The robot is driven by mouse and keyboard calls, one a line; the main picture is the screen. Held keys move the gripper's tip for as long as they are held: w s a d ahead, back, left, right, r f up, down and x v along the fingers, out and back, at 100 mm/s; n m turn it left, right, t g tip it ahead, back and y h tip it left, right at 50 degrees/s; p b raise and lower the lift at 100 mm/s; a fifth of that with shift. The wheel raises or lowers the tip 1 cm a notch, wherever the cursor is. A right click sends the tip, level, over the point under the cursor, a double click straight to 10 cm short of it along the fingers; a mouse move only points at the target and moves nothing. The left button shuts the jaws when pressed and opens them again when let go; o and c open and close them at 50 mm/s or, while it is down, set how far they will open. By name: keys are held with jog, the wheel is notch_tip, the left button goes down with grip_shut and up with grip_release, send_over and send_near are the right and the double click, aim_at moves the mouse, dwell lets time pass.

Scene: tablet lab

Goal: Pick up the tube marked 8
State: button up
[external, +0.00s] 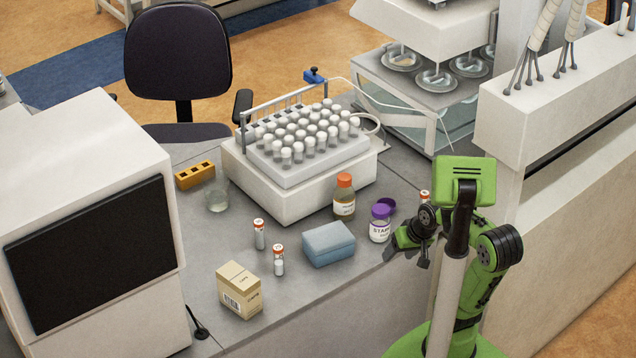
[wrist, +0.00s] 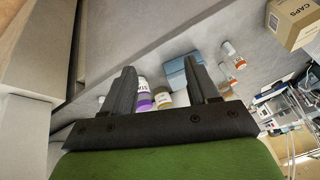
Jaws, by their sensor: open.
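Several small tubes with orange-red caps stand on the grey bench. One tube (external: 259,235) and a second tube (external: 279,261) stand near the beige box. A third tube (external: 425,197) shows partly behind my arm, close to my gripper. The marks on them are too small to read, so I cannot tell which is 8. My gripper (external: 414,242) is at the bench's front right edge, by the purple-capped jar. In the wrist view my gripper (wrist: 161,67) is open with nothing held between its fingers. Two tubes show there on the right, one tube (wrist: 230,48) nearer the CAPS box.
A purple-capped jar (external: 380,226), an amber bottle (external: 344,203) and a blue box (external: 328,244) stand near my gripper. A beige CAPS box (external: 239,290) is at the front. A white rack unit (external: 300,190) with several white-capped vials stands behind. An orange rack (external: 195,175) and beaker are left.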

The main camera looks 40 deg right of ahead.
jog(key=w+d+f+m+t+y+b, duration=0.3)
jog(key=w+d+f+m+t, duration=0.2)
jog(key=w+d+f+m, duration=0.9)
jog(key=s+d+r+m+t+h+b, duration=0.1)
jog(key=s+d+r+m+t+h, duration=0.2)
jog(key=d+m, duration=0.55)
jog(key=s+d+m+t+h+b, duration=0.15)
jog(key=d+m+t+h, duration=0.35)
jog(key=m, duration=0.7)
jog(key=w+d, duration=0.1)
jog(key=w, duration=0.3)
jog(key=w+d+f+g, duration=0.1)
jog(key=w, duration=0.4)
jog(key=w+d+f+g+y, duration=0.1)
jog(key=w+d, duration=0.1)
jog(key=w, duration=0.3)
jog(key=shift+w+p, duration=0.1)
jog(key=shift+p, duration=0.3)
jog(key=c, duration=1)
notch_tip(320, 180, up, 18)
jog(key=p, duration=0.6)
jog(key=shift+p, duration=0.3)
